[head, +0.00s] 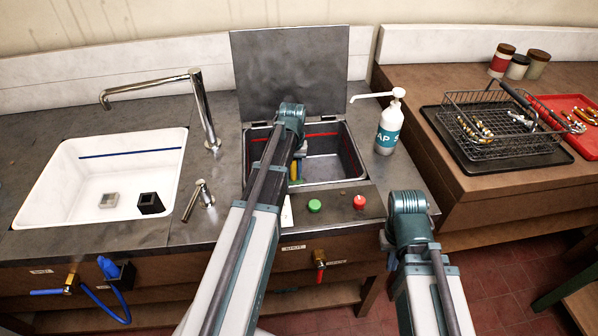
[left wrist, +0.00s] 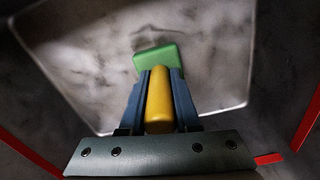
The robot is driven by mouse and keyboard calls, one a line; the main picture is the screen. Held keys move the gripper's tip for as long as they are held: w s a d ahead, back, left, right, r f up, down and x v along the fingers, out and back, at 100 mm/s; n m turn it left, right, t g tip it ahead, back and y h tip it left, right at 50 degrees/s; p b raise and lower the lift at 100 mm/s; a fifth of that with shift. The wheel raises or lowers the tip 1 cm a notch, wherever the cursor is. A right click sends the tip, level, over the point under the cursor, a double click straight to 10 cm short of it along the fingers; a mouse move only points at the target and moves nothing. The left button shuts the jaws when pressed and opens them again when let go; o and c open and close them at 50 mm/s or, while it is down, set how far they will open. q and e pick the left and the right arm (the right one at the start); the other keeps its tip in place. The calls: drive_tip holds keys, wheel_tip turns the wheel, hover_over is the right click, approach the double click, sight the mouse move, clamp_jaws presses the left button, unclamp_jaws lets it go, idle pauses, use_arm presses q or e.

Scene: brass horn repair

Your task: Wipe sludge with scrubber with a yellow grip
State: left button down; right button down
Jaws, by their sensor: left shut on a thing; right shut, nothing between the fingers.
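The scrubber's yellow grip (left wrist: 158,100) is clamped between the fingers of my left gripper (left wrist: 158,88). Its green pad (left wrist: 156,58) points at the tank floor; I cannot tell whether it touches. In the head view, my left gripper (head: 296,172) reaches down into the open tank (head: 350,160), partly hidden by my arm, with a little of the yellow grip showing. Dark, sludge-like smudges (left wrist: 150,38) mark the pale floor just beyond the pad. My right arm is folded at the right of the counter's front, and its gripper is hidden behind it.
The tank's lid (head: 290,70) stands open behind it. A soap bottle (head: 389,125) stands to its right, and green (head: 314,206) and red (head: 359,202) buttons sit in front. A white sink (head: 50,195) and faucet (head: 203,110) are left. A wire basket (head: 490,135) is right.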

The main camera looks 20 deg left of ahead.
use_arm(q)
drive_tip(key=shift+s+a, duration=0.3)
drive_tip(key=shift+a, duration=0.2)
drive_tip(key=shift+a, duration=0.1)
drive_tip(key=shift+s+a, duration=0.4)
drive_tip(key=shift+a, duration=0.25)
drive_tip(key=shift+s+a, duration=0.4)
drive_tip(key=shift+a, duration=0.2)
wheel_tip(320, 180, up, 6)
drive_tip(key=p, duration=0.6)
wheel_tip(320, 180, up, 3)
drive_tip(key=p, duration=0.3)
